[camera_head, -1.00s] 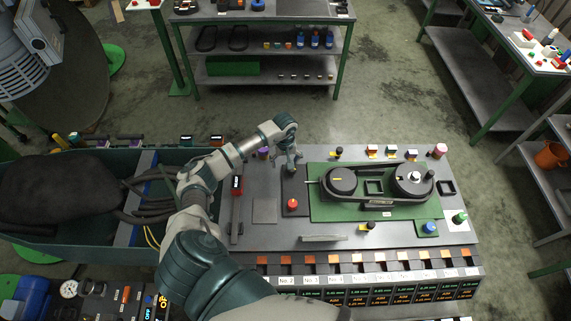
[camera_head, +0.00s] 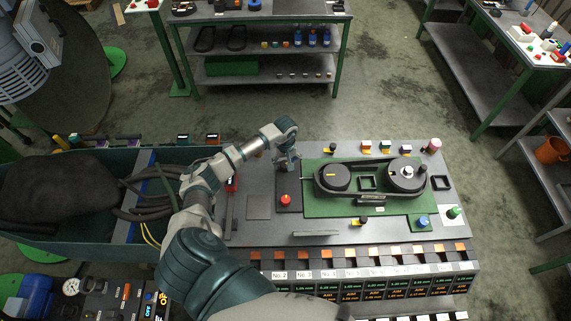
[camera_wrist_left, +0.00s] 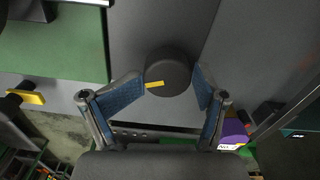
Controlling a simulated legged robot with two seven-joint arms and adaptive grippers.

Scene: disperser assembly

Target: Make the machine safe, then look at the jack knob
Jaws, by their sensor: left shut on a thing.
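My left gripper (camera_head: 287,163) reaches down over the dark panel at the left of the green plate (camera_head: 312,206). In the left wrist view my left gripper (camera_wrist_left: 170,86) has its blue-padded fingers on both sides of a round black knob (camera_wrist_left: 172,66) with a yellow pointer mark, and is shut on it. In the head view the gripper hides this knob. A red button (camera_head: 286,200) sits just in front of the gripper. Other black knobs with yellow parts stand at the back (camera_head: 331,148) and front (camera_head: 362,222) of the plate. I cannot tell which is the jack knob. My right gripper is not in view.
Two black pulleys with a belt (camera_head: 370,180) sit on the green plate. A blue button (camera_head: 423,222) and a green one (camera_head: 454,212) are at the right. Numbered displays (camera_head: 380,284) line the front edge. A bin with a black bundle (camera_head: 55,188) stands left.

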